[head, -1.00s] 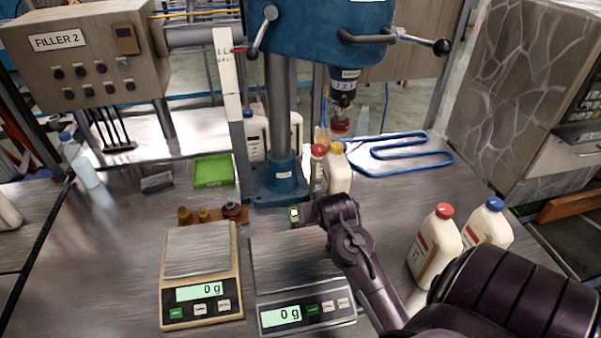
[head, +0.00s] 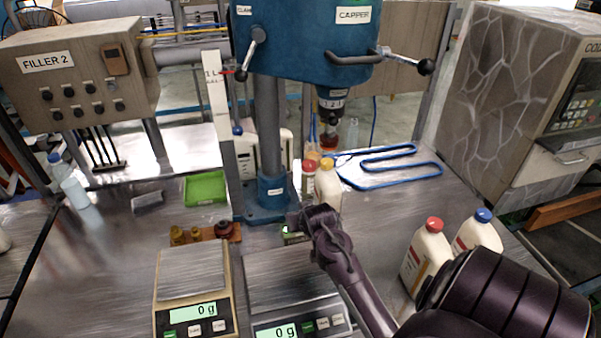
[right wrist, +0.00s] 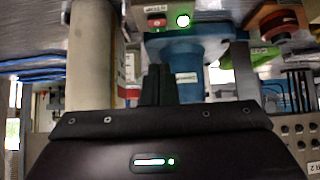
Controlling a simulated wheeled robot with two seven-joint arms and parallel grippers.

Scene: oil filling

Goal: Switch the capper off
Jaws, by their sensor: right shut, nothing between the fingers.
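The capper (head: 310,40) is a blue press with a column and a base (head: 268,205) standing on the steel table. A small switch box (head: 290,236) sits in front of its base, partly hidden by my right gripper (head: 298,218). In the right wrist view, the switch box (right wrist: 170,5) shows a red button (right wrist: 157,22) and a brightly lit green-white button (right wrist: 183,20). The fingertips of my right gripper (right wrist: 158,72) are together and empty, below these buttons in the picture and apart from them. My left gripper is not in view.
A white bottle with a yellow cap (head: 327,185) and a red-capped one (head: 309,178) stand close behind my right gripper. Two scales (head: 190,275) (head: 290,275) lie in front. Two more bottles (head: 427,255) (head: 478,235) stand at the right. A green tray (head: 205,187) is at the left.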

